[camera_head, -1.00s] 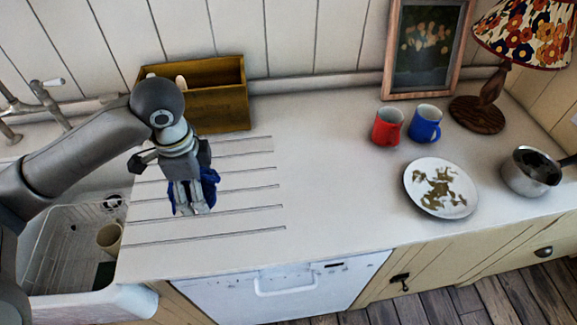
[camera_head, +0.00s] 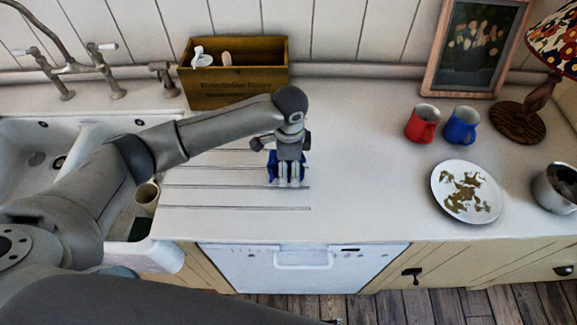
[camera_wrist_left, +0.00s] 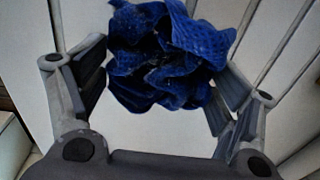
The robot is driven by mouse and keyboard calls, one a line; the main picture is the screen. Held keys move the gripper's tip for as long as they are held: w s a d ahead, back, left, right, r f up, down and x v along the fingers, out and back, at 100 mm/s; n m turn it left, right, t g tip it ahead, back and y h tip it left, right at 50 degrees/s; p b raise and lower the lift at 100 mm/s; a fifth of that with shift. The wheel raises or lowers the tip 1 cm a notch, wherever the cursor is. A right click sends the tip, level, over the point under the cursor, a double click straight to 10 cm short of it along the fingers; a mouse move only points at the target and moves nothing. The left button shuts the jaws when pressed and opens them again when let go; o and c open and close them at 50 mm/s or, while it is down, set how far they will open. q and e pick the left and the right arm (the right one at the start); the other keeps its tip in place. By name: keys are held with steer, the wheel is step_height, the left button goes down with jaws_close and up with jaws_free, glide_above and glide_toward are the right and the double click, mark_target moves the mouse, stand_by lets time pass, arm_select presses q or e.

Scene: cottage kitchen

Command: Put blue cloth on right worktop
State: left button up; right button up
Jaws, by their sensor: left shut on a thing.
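The blue cloth (camera_wrist_left: 165,55) is a crumpled bundle between the fingers of my left gripper in the left wrist view. In the head view, bits of the blue cloth (camera_head: 272,167) show at the sides of my left gripper (camera_head: 290,181), which is shut on it. The gripper points down over the grooved drainer part of the worktop; I cannot tell whether the cloth touches the surface. The worktop (camera_head: 360,190) runs on to the right, pale and smooth. My right gripper is not in view.
A red mug (camera_head: 421,124), a blue mug (camera_head: 460,126), a stained white plate (camera_head: 467,191) and a saucepan (camera_head: 556,188) stand on the right. A picture frame (camera_head: 428,84) and lamp (camera_head: 520,120) are behind. A wooden box (camera_head: 235,88) stands behind the gripper. The worktop's middle is clear.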

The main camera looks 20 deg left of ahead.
mark_target(289, 166)
arm_select(q)
steer(key=shift+s+f, duration=0.1)
steer(key=shift+f, duration=1.05)
steer(key=shift+f, duration=0.1)
steer(key=o, duration=0.8)
steer(key=shift+c, duration=0.2)
steer(key=shift+r, duration=0.6)
steer(key=r, duration=0.3)
steer(key=r+b, duration=0.1)
steer(key=r, duration=0.3)
steer(key=r+b, duration=0.1)
steer(key=r, duration=0.3)
steer(key=shift+s+d, duration=0.1)
steer(key=shift+s, duration=0.3)
